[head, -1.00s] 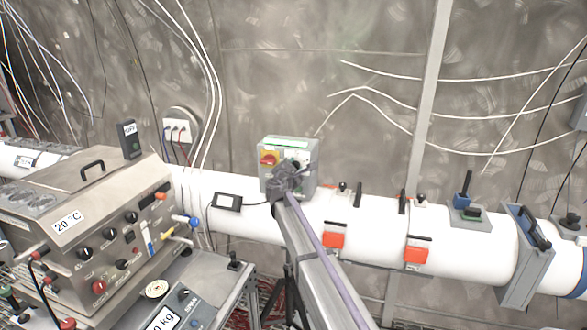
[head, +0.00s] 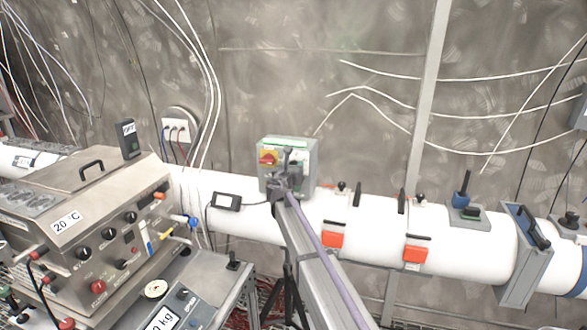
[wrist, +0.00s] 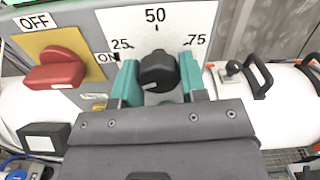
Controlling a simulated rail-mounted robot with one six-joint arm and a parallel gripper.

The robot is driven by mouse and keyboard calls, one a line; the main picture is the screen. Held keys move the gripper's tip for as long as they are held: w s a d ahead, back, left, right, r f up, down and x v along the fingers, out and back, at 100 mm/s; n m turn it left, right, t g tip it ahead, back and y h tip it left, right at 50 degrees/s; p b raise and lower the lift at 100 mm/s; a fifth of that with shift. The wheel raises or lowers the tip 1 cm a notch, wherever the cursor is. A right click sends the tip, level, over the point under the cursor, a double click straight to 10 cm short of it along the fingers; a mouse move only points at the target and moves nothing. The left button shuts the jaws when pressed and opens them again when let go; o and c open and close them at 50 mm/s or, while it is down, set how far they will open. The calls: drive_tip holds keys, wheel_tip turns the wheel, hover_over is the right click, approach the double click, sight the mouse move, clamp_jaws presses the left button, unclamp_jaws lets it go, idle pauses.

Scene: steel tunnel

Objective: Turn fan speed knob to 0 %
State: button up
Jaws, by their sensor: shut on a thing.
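The fan speed knob (wrist: 158,72) is black and sits on a white dial marked 25, 50 and 75. A short pale mark shows on its lower face. My gripper (wrist: 159,76) has its teal fingers on the knob's left and right sides and is shut on it. The fingers and wrist hide the lower part of the dial, and I see no 0 label. In the head view, my gripper (head: 291,158) is at the front of the grey control box (head: 308,150) and covers the knob.
A red rotary switch (wrist: 55,70) on a yellow plate with OFF and ON labels is close on the left. The white duct (head: 375,220) runs behind and below the box. A steel bench device (head: 90,215) stands at left.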

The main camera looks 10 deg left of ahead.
drive_tip(key=shift+d+n, duration=0.1)
drive_tip(key=shift+n, duration=2.2)
drive_tip(key=o, duration=0.9)
drive_tip(key=shift+o, duration=0.2)
drive_tip(key=s+a, duration=0.2)
drive_tip(key=s, duration=0.8)
drive_tip(key=shift+s, duration=0.3)
